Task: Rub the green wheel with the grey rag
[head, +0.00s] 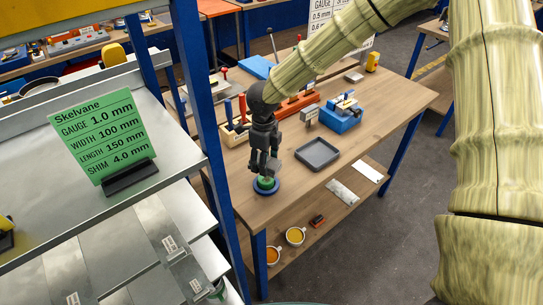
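A small green round thing, likely the green wheel (265,182), sits on a blue round base (258,190) near the front left corner of the wooden table. My dark gripper (264,172) points down right over it. Its fingertips are at or just above the green top; I cannot tell whether they touch it. The fingers are small and dark here, so I cannot tell whether they are open or shut. I cannot make out the grey rag; a greyish patch at the fingers may be rag or finger.
A grey tray (318,153) lies right of my gripper, and a blue box (341,117) stands behind it. A blue rack post (212,130) rises close on the left, beside a shelf with a green sign (104,138). Two cups (295,236) stand on the lower shelf.

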